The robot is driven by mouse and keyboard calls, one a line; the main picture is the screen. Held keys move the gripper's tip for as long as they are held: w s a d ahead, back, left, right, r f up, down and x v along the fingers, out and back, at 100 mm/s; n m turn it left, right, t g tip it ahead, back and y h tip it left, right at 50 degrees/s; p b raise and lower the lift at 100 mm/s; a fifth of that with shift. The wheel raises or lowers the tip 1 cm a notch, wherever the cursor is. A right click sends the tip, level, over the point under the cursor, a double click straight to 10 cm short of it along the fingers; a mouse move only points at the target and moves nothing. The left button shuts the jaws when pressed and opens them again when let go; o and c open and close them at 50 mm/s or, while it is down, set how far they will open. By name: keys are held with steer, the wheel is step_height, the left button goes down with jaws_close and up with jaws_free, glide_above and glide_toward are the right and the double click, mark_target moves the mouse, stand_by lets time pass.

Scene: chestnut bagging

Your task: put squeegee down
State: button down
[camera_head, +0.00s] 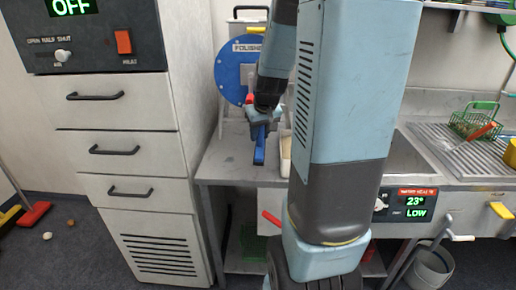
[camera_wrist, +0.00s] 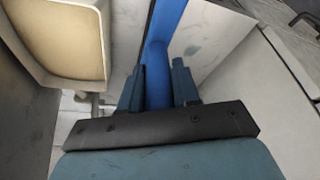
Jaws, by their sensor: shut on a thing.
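The squeegee shows as a blue bar in the head view (camera_head: 259,146), hanging from my gripper (camera_head: 262,118) near the front of the grey worktop. In the wrist view a blue handle (camera_wrist: 157,72) runs between the two teal fingers of my gripper (camera_wrist: 158,88). The fingers are shut on it. The far end of the squeegee is out of the wrist view, and my arm hides part of the scene behind it.
The grey worktop (camera_head: 228,160) has bare room left of the gripper. A blue disc machine (camera_head: 232,75) stands behind. A drawer cabinet (camera_head: 125,150) borders the left.

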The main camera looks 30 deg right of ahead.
steer(key=shift+w+d+f, duration=0.65)
steer(key=shift+w+f, duration=0.55)
steer(key=shift+f, duration=0.55)
steer(key=shift+w+d+f, duration=0.65)
steer(key=shift+w+f, duration=0.55)
steer(key=shift+f, duration=0.55)
steer(key=shift+w+d+f, duration=0.65)
steer(key=shift+w+f, duration=0.55)
steer(key=shift+f, duration=0.55)
steer(key=c, duration=0.8)
jaws_free()
